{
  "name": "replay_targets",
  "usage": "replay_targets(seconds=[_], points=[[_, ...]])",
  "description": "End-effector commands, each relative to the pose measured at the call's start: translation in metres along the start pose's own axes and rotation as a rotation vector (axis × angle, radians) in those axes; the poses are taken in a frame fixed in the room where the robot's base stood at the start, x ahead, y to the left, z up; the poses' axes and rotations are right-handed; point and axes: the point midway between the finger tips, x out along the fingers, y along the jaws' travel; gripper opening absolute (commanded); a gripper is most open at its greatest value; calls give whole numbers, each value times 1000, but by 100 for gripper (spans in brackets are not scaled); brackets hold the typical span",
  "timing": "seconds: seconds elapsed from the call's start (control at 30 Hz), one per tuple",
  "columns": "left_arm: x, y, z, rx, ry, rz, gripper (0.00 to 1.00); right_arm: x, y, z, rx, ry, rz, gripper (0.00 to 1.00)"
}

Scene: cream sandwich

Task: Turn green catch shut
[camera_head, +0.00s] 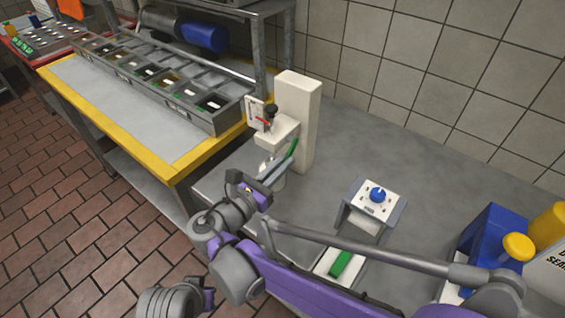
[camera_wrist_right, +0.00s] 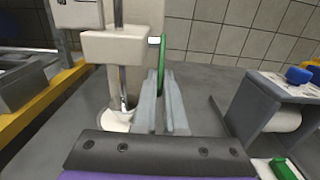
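The green catch (camera_head: 293,148) is a thin green bar on the side of a cream dispenser (camera_head: 296,115). In the right wrist view the green catch (camera_wrist_right: 166,58) stands roughly upright beside the dispenser body, at my fingertips. My right gripper (camera_head: 283,163) reaches up to it from below. In the right wrist view the fingers of my right gripper (camera_wrist_right: 161,75) are close together with a narrow gap, and the catch's lower end shows at this gap. I cannot tell whether they grip it. My left gripper is not in view.
A grey stand with a blue knob (camera_head: 378,194) is right of the dispenser. A green piece on a white block (camera_head: 342,264) lies nearer. Blue and yellow containers (camera_head: 490,238) stand at the right. A yellow-edged table (camera_head: 75,115) with bins is at the left.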

Motion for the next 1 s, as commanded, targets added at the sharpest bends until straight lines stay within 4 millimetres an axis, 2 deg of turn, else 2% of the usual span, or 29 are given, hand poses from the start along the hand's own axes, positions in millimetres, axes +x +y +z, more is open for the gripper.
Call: replay_targets(seconds=[0.47,0.67,1.0], points=[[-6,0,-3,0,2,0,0,-1,0,3,1,26,0,0],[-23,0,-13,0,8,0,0,-4,0,11,1,117,1,0],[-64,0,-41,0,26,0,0,-8,0,30,2,400,-1,0]])
